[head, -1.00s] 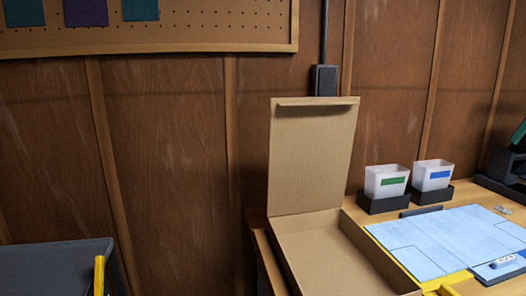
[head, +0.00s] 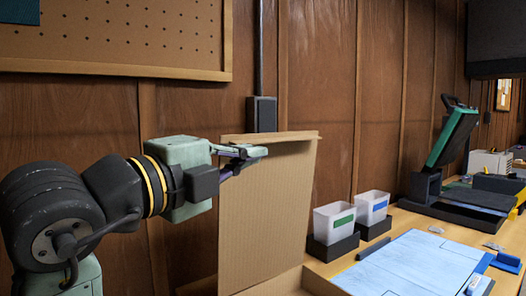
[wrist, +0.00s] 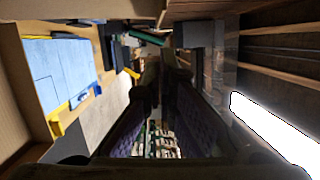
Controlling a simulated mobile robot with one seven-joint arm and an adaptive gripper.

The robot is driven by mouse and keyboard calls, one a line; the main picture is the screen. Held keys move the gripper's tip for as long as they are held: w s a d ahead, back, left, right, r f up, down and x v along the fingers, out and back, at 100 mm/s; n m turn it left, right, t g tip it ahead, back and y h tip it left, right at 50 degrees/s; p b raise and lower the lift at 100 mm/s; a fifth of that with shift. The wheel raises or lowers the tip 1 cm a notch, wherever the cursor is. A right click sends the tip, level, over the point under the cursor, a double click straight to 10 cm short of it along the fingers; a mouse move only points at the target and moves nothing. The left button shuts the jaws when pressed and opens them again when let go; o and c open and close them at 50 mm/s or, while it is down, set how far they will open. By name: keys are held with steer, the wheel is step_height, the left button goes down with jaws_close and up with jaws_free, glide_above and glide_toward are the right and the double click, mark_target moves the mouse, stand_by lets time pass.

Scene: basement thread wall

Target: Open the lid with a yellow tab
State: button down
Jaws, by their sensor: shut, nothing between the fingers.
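A cardboard lid (head: 268,215) stands upright in the head view, with a folded lip along its top edge. It rises from an open cardboard box (head: 312,284), mostly cut off at the bottom. I see no yellow tab on the visible face of the lid. My gripper (head: 262,152) is shut and empty at the lid's upper part, just below the lip. It overlaps the lid in the picture; I cannot tell whether it touches. In the wrist view my gripper's dark fingers (wrist: 163,68) with purple pads run up the middle.
A blue sheet (head: 415,262) lies on the bench right of the box. Two white bins with a green label (head: 333,222) and a blue label (head: 371,208) stand behind it. A green and black press-like device (head: 452,140) is farther right. A pegboard (head: 130,35) hangs on the wood wall.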

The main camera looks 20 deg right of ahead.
mark_target(277, 147)
steer(key=shift+m+g, duration=0.4)
steer(key=p+x, duration=0.1)
steer(key=x, duration=0.2)
steer(key=w+p+x, duration=0.1)
steer(key=x, duration=0.3)
steer(key=a+p+x, duration=0.1)
steer(key=x, duration=0.3)
steer(key=shift+w+d+f, duration=0.15)
steer(key=shift+w, duration=0.15)
steer(key=shift+w+a, duration=0.25)
steer(key=shift+w, duration=0.35)
